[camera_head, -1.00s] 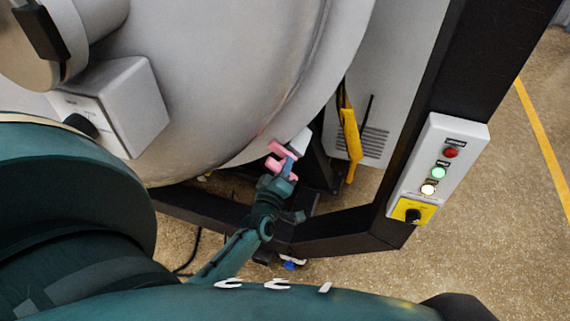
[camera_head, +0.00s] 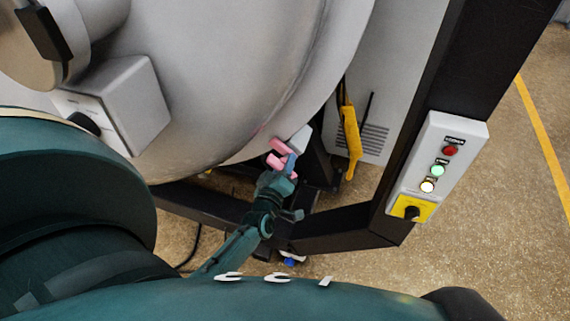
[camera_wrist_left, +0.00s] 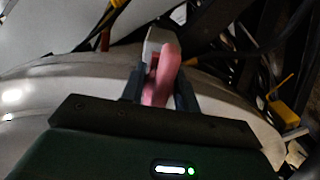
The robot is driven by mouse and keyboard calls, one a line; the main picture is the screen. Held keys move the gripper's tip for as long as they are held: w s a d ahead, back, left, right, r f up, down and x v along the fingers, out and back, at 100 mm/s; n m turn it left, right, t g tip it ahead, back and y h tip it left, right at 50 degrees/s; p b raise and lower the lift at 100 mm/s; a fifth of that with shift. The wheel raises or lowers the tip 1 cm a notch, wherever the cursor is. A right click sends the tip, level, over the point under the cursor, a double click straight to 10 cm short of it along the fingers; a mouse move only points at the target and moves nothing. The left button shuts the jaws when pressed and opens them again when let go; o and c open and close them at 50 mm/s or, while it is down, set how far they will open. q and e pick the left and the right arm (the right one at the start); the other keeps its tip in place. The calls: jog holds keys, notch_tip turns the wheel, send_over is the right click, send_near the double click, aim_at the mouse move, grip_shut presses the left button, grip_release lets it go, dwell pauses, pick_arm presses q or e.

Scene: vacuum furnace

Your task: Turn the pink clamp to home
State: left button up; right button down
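The pink clamp (camera_head: 280,146) sits at the lower right rim of the big grey furnace door (camera_head: 230,90), with a pale grey block (camera_head: 301,138) beside it. My left gripper (camera_head: 286,165) reaches up to it from below, and one bluish finger crosses in front of the pink part. In the left wrist view, the pink clamp (camera_wrist_left: 161,75) stands between the two dark fingers (camera_wrist_left: 159,92) and fills the gap between them, so the gripper looks shut on it. Parts of the clamp are hidden behind the fingers. My right gripper is not in view.
A control panel (camera_head: 436,165) with red, green and white lights and a yellow-backed knob is on the dark frame (camera_head: 440,90) at right. A yellow handle (camera_head: 350,140) hangs just right of the clamp. A grey box (camera_head: 125,100) with a black knob is at left.

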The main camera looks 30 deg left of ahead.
pick_arm(q)
jog(key=shift+o, duration=0.2)
jog(key=v, duration=1.3)
jog(key=shift+p, duration=0.4)
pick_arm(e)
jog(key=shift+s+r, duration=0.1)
pick_arm(q)
jog(key=shift+s, duration=0.1)
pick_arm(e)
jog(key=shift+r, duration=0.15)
